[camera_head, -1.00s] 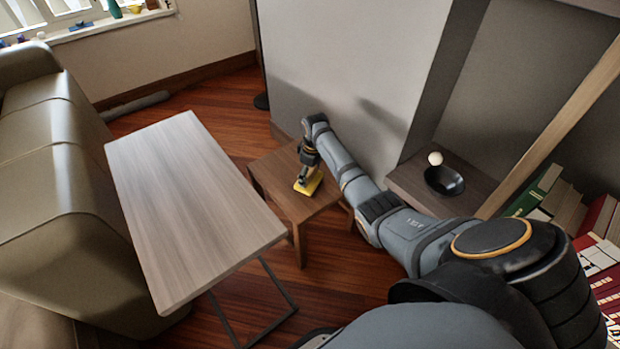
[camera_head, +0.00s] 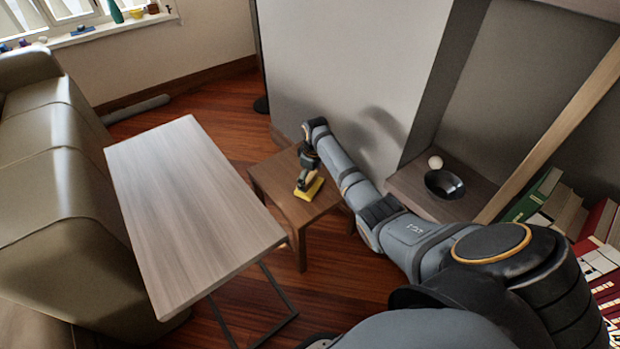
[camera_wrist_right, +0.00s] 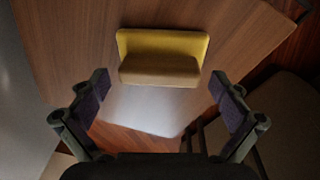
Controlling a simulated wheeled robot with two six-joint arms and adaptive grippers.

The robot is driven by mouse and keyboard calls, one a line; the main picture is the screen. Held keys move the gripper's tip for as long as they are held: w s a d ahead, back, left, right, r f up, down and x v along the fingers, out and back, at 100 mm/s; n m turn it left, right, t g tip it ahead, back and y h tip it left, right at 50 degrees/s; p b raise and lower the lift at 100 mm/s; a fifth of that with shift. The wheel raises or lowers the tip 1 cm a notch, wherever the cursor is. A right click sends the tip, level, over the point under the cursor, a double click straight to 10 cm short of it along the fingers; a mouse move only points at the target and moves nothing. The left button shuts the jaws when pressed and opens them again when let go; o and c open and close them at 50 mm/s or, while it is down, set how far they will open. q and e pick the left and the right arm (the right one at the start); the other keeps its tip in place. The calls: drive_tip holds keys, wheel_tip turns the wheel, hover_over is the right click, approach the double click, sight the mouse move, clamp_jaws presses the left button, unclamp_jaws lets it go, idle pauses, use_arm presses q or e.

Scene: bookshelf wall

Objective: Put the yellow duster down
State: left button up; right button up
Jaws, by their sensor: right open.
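The yellow duster (camera_head: 312,189) lies on the small brown side table (camera_head: 285,200), near its middle. It also shows in the right wrist view (camera_wrist_right: 163,45), as a yellow base with a tan block on top, flat on the wood. My right gripper (camera_head: 305,182) is above and beside the duster in the head view. In the right wrist view the right gripper (camera_wrist_right: 160,100) has its two fingers spread wide with nothing between them, and the duster sits ahead of the fingertips, apart from them. My left gripper is not in view.
A long grey-brown table (camera_head: 190,200) stands left of the side table, with a sofa (camera_head: 60,190) beyond it. A white wall panel (camera_head: 340,60) is behind the side table. A low shelf at right holds a black bowl (camera_head: 443,185) and a white ball (camera_head: 435,162).

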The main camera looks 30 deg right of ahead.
sight(312, 188)
wheel_tip(312, 188, up, 11)
drive_tip(key=s+p, duration=0.1)
drive_tip(key=p, duration=0.3)
drive_tip(key=shift+m, duration=0.3)
drive_tip(key=s+a+f, duration=0.1)
drive_tip(key=s+f, duration=0.1)
drive_tip(key=s+a+f, duration=0.2)
drive_tip(key=f, duration=0.1)
drive_tip(key=s+a+f, duration=0.1)
drive_tip(key=s+f, duration=0.1)
drive_tip(key=s, duration=0.1)
drive_tip(key=shift+s+a+f, duration=0.1)
drive_tip(key=shift+a+f, duration=0.2)
drive_tip(key=shift+a, duration=0.1)
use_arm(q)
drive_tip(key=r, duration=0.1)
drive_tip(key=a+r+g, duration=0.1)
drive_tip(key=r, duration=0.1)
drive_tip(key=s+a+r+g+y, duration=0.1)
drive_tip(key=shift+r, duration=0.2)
use_arm(e)
drive_tip(key=s+a+f+m, duration=0.2)
drive_tip(key=s+a, duration=0.3)
drive_tip(key=s, duration=0.7)
drive_tip(key=s+a+f+m, duration=0.2)
drive_tip(key=s+a, duration=0.2)
drive_tip(key=s, duration=0.8)
drive_tip(key=shift+a+f, duration=0.25)
drive_tip(key=shift+a, duration=0.1)
